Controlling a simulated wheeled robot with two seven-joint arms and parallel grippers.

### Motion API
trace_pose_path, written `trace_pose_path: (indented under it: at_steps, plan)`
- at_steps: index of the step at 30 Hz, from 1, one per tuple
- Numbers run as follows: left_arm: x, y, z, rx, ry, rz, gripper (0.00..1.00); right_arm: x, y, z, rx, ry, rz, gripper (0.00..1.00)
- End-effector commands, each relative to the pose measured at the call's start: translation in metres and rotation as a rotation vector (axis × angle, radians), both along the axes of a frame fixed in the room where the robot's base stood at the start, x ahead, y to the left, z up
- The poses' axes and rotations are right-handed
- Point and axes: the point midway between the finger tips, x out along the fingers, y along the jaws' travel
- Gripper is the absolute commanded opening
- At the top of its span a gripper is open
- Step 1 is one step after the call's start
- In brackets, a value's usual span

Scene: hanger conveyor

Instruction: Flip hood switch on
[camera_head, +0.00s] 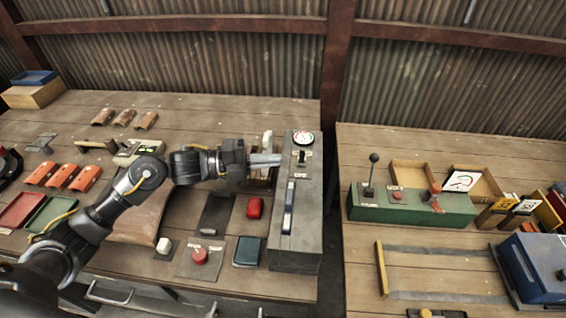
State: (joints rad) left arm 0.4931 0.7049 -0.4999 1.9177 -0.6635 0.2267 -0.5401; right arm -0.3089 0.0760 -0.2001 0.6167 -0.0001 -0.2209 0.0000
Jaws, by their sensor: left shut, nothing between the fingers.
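A tall grey control box (296,249) stands at the right edge of the left bench. A round dial (303,138) sits at its far end, with a small dark switch (301,156) on a light plate below it. The labels are too small to read, so I cannot tell which control is the hood switch. My left gripper (279,160) is shut and empty. It points right, with its tips over the box's left edge, just left of the small dark switch. Whether it touches anything is unclear. My right gripper is out of view.
A pale upright object (267,139) stands behind my gripper. A gap separates the right bench, which holds a green lever box (412,207).

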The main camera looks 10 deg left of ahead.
Motion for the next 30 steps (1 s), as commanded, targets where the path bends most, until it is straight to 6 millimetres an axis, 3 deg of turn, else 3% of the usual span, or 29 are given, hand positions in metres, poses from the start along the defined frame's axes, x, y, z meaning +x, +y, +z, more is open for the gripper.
trace_pose_path:
  at_steps: [9,26,30]
  plan:
    - [-0.005,0.030,0.003,0.000,0.002,-0.021,0.00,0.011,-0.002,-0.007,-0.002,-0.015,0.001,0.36]
    - [-0.006,0.032,0.005,-0.001,0.003,-0.025,0.00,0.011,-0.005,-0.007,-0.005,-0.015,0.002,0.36]
    - [-0.006,0.033,0.020,-0.001,0.001,-0.023,0.00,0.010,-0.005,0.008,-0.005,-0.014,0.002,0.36]
